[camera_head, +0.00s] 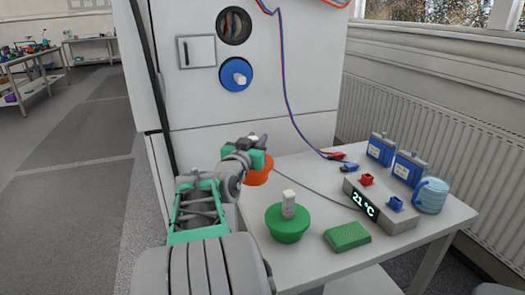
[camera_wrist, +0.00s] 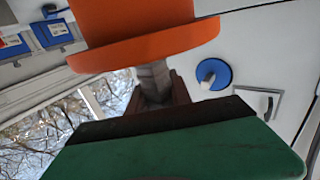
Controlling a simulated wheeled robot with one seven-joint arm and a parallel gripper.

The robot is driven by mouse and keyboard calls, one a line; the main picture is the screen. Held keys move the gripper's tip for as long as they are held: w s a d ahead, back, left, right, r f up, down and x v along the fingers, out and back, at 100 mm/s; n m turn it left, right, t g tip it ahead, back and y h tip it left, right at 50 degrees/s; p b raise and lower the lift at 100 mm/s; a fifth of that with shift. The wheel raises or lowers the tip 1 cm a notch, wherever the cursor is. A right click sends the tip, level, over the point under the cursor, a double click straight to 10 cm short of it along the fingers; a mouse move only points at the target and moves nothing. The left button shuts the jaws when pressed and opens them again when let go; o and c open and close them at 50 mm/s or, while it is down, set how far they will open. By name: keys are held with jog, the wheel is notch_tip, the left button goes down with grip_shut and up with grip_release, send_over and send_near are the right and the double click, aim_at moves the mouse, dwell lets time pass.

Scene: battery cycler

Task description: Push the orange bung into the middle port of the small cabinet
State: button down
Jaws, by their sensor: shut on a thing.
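My gripper (camera_head: 254,148) is shut on the grey handle of the orange bung (camera_head: 258,172), in front of the cabinet and above the table's left part. In the wrist view the wide orange bung (camera_wrist: 140,40) fills the upper middle, with its handle (camera_wrist: 153,78) between the dark fingers (camera_wrist: 160,97). The pale cabinet (camera_head: 285,95) stands behind. Its round port (camera_head: 234,25) near the top of the head view is open, with cables inside. A blue bung (camera_head: 236,74) with a white handle fills the port below it. The bung is apart from the cabinet's ports.
A latch plate (camera_head: 197,51) is left of the ports. Red and blue leads (camera_head: 285,85) hang down the cabinet front. The table (camera_head: 312,172) holds a green bung (camera_head: 288,225), green block (camera_head: 347,236), 21 °C device (camera_head: 378,208), blue mug (camera_head: 431,195) and two blue boxes (camera_head: 409,168).

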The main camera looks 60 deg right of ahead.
jog(key=a+r+p, duration=0.2)
jog(key=a+r, duration=0.7)
jog(key=shift+a+r, duration=0.25)
jog(key=shift+r, duration=0.1)
jog(key=shift+s, duration=0.1)
